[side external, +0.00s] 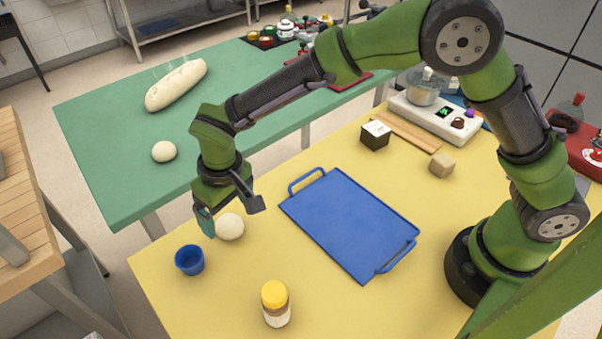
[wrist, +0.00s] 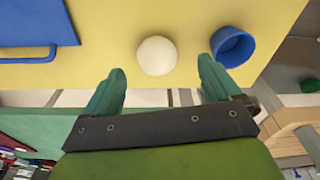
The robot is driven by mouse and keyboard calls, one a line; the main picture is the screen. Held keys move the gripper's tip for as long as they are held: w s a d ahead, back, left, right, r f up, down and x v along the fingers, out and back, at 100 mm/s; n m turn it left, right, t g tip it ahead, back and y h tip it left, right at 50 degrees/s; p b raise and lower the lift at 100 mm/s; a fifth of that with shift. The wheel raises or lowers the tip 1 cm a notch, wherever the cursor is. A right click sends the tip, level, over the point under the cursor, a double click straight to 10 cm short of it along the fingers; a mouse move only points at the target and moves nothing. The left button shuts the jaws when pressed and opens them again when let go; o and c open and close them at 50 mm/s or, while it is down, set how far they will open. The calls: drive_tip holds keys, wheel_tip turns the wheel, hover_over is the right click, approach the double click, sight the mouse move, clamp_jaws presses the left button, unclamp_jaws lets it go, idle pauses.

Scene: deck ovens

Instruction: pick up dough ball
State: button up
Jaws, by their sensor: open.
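A pale round dough ball (side external: 230,227) sits on the yellow table, left of the blue tray. It also shows in the wrist view (wrist: 157,55), just beyond the fingertips and roughly between them. My gripper (side external: 232,217) is open and empty, with its two fingers spread above and beside the ball. In the wrist view the open fingers (wrist: 160,72) do not hold the ball. I cannot tell whether a finger touches it. A second pale ball (side external: 164,151) lies on the green table.
A blue cup (side external: 189,260) stands close to the ball, near the table's left edge. A blue tray (side external: 350,222) with handles lies to the right. A yellow-lidded jar (side external: 275,303) stands in front. A long loaf (side external: 176,85) lies on the green table (side external: 110,130).

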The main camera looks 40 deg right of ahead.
sight(228, 220)
drive_tip(key=f, duration=0.2)
drive_tip(key=w+f, duration=0.1)
drive_tip(key=f, duration=0.1)
drive_tip(key=shift+w+d+f, duration=0.1)
drive_tip(key=shift+w+f, duration=0.05)
drive_tip(key=shift+f, duration=0.2)
drive_tip(key=c, duration=1.2)
drive_tip(key=shift+r, duration=0.15)
